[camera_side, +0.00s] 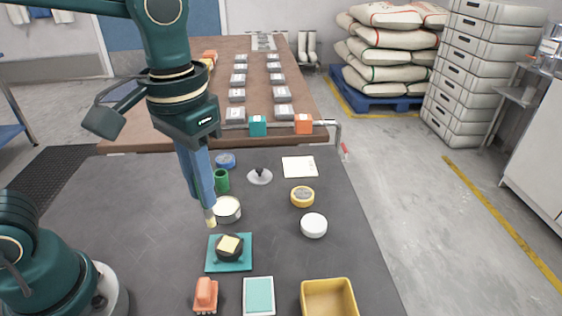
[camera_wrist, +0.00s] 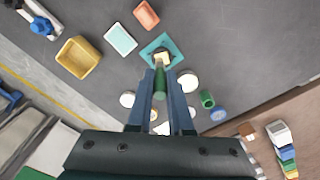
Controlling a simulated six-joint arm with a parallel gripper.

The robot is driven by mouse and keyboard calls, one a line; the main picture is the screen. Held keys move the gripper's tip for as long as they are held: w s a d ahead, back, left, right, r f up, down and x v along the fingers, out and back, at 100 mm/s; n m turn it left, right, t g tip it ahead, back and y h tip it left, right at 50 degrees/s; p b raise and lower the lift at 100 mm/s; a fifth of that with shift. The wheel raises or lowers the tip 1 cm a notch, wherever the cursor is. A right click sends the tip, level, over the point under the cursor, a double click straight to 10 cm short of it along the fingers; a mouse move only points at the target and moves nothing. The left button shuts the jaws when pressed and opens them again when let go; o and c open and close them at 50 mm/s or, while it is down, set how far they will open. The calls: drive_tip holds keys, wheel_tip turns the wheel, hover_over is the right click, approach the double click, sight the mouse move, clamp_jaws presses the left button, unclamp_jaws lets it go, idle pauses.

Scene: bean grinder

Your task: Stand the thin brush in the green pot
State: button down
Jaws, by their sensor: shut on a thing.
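The green pot (camera_side: 222,180) stands upright on the dark table, behind a round white-topped tin. In the wrist view the pot (camera_wrist: 207,98) shows to the right of my fingers, its dark mouth visible. My gripper (camera_side: 205,200) is shut on the thin brush. Its pale bristle end (camera_side: 211,218) sticks out below the fingertips, and my fingers hide most of the rest in the side view. In the wrist view the brush's green handle (camera_wrist: 160,86) lies between my two blue fingers. The brush is apart from the pot, held nearer the front of the table.
The round tin (camera_side: 228,211) stands close to the brush tip. A teal square plate (camera_side: 213,264) holds a dark round item just in front. A blue roll (camera_side: 225,160) is behind the pot and a white stand (camera_side: 260,177) to its right. A yellow bin (camera_side: 328,290) is front right.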

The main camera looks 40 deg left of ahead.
drive_tip(key=shift+r, duration=0.25)
drive_tip(key=w+a+r+n, duration=0.2)
drive_tip(key=w+a+n, duration=0.3)
drive_tip(key=w+a, duration=0.65)
drive_tip(key=w+a+f+n, duration=0.1)
drive_tip(key=w+a+f, duration=0.1)
drive_tip(key=f, duration=0.5)
drive_tip(key=shift+a+f, duration=0.35)
drive_tip(key=shift+a, duration=0.3)
drive_tip(key=shift+f, duration=2)
idle(3.2)
